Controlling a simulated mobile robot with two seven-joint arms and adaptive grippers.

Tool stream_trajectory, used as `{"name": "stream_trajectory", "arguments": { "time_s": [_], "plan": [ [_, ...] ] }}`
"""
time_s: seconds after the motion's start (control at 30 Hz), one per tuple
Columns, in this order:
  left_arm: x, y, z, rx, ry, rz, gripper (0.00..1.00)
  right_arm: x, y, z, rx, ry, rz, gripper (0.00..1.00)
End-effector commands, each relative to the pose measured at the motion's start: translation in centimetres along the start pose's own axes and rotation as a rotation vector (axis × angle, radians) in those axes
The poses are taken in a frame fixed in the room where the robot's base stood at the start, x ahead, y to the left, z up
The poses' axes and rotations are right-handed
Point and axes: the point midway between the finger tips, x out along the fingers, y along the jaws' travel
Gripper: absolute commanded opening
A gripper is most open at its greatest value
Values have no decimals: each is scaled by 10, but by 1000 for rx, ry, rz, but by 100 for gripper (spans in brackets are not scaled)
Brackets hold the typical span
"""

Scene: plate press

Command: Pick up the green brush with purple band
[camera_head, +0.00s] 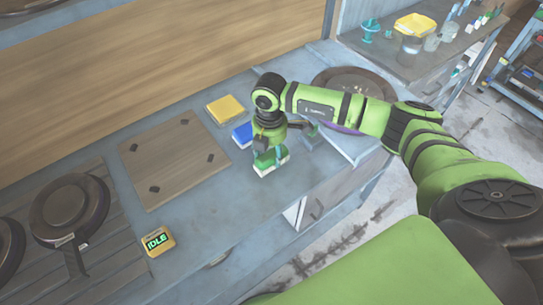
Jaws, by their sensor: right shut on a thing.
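The green brush (268,163), a small green block with a pale underside, is at the front edge of the grey worktop. My right gripper (268,150) points down over it and is shut on its top. No purple band can be made out; the gripper hides part of the brush. I cannot tell whether the brush touches the worktop. My left gripper is not in view.
A blue block (243,134) lies just behind the brush, with a yellow block (226,109) farther back. A wooden board (174,157) lies left. A yellow IDLE display (157,242) stands near the front edge. A round dark pan (355,82) lies behind my right arm.

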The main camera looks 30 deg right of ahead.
Motion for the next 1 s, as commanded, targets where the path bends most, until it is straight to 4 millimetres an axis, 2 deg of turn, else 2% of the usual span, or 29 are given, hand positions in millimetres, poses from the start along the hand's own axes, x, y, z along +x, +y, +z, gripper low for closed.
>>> {"name": "stream_trajectory", "arguments": {
  "time_s": [0.27,0.47,0.5,0.7,1.0],
  "plan": [
    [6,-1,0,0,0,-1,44,-9,1,0,0,0,2,21],
    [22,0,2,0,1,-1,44,-41,1,0,-2,0,7,21],
    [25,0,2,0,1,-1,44,-43,-4,13,4,-5,2,21],
    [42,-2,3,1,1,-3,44,-70,-21,53,6,-5,3,21],
    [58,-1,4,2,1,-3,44,-100,-40,95,3,-2,1,21]
  ]
}}
